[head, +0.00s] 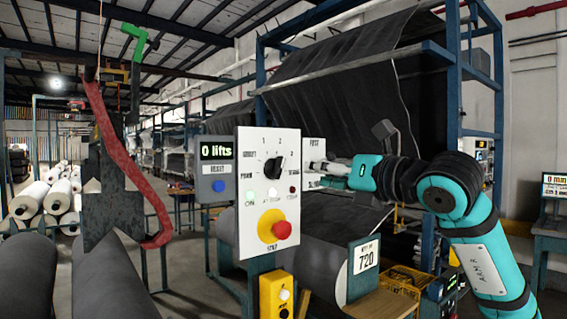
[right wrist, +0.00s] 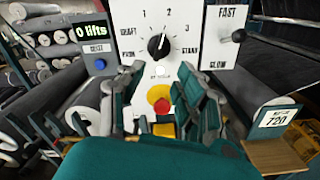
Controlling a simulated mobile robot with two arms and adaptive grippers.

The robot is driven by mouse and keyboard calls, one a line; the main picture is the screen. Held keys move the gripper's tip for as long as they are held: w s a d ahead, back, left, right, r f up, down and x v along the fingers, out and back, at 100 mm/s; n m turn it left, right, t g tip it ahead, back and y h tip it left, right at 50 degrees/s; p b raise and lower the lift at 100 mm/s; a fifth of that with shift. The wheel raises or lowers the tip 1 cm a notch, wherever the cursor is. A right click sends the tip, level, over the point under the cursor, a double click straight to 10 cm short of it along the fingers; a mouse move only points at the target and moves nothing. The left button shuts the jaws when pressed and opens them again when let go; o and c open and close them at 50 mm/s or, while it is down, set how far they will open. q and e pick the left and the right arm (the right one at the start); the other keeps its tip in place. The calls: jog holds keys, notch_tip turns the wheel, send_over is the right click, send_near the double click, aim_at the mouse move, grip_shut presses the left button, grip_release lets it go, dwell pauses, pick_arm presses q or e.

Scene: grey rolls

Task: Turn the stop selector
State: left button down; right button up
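A white control panel (head: 252,190) carries a black selector knob (head: 273,167) ringed by printed positions. In the right wrist view the knob (right wrist: 157,45) has its white mark pointing up, near the 2. Below it a red mushroom button (head: 281,230) sits on a yellow disc (head: 268,219). My right gripper (head: 316,166) is at the panel's right side in the head view, its tips partly against the panel's edge in the picture. My left gripper is not in view.
A grey box (head: 217,170) reading "0 lifts" with a blue button adjoins the panel's left. A FAST/SLOW lever plate (right wrist: 226,38) stands right. A yellow button box (head: 276,295) hangs below. A red strap (head: 118,155) hangs left. A large dark roll and "720" sign (head: 364,258) lie behind.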

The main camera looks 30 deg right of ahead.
aim_at(281, 168)
jog(key=w+p, duration=0.1)
jog(key=w, duration=0.2)
jog(key=w+p, duration=0.1)
jog(key=w, duration=0.2)
jog(key=w+a+p, duration=0.1)
jog(key=w, duration=0.3)
jog(key=shift+w+r, duration=0.1)
jog(key=shift+w+p, duration=0.35)
jog(key=shift+w, duration=0.35)
jog(key=shift+c, duration=0.3)
grip_shut()
